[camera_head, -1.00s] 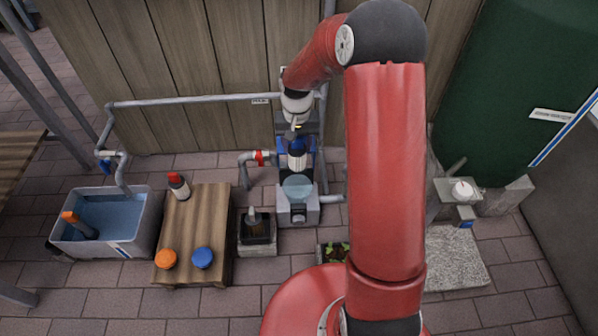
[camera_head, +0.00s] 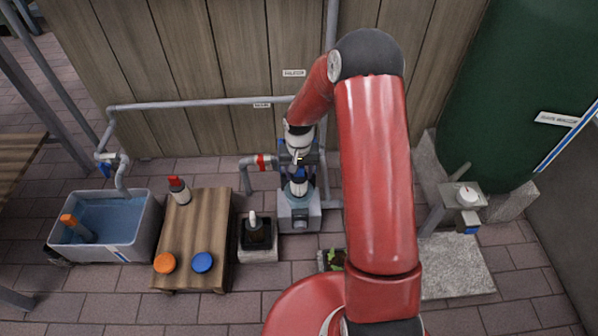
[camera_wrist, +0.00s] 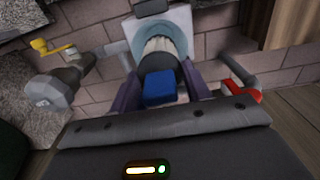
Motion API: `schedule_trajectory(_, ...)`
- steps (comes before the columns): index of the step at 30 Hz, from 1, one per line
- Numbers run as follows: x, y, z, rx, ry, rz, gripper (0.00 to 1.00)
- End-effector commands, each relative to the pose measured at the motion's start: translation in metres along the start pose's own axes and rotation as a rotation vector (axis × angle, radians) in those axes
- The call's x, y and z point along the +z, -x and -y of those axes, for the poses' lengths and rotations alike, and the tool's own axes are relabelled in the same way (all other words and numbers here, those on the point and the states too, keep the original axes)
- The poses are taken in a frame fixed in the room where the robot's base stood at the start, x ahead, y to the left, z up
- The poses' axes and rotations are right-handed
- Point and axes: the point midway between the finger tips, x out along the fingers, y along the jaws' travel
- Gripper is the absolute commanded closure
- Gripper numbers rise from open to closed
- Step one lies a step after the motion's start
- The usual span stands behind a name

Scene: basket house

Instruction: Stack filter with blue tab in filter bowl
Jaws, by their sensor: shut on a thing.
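The filter with the blue tab (camera_wrist: 160,87) is between the fingers of my gripper (camera_wrist: 162,92). Its pale pleated body (camera_wrist: 155,44) points away from the wrist camera. The filter bowl (camera_wrist: 183,25) shows as a pale blue round rim around the filter's far end. In the head view, my gripper (camera_head: 298,160) holds the filter (camera_head: 299,187) above or at the mouth of the bowl on its grey housing (camera_head: 299,213). The filter hides most of the bowl opening. I cannot tell how deep its lower end is.
A water tub (camera_head: 140,240) holds an orange-tabbed piece (camera_head: 77,228). Pipes (camera_head: 200,103) and a wooden wall (camera_head: 225,60) stand close behind.

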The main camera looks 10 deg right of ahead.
Motion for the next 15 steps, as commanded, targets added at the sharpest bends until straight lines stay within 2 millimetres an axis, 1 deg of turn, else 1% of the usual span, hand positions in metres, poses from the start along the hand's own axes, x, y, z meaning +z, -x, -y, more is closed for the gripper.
schedule_trajectory(11,0.0,-0.012,0.0,0.0,-0.001,0.0,0.88)
schedule_trajectory(14,0.0,-0.012,0.0,0.0,-0.001,0.0,0.88)
schedule_trajectory(15,0.0,-0.012,0.0,0.0,-0.001,0.0,0.51)
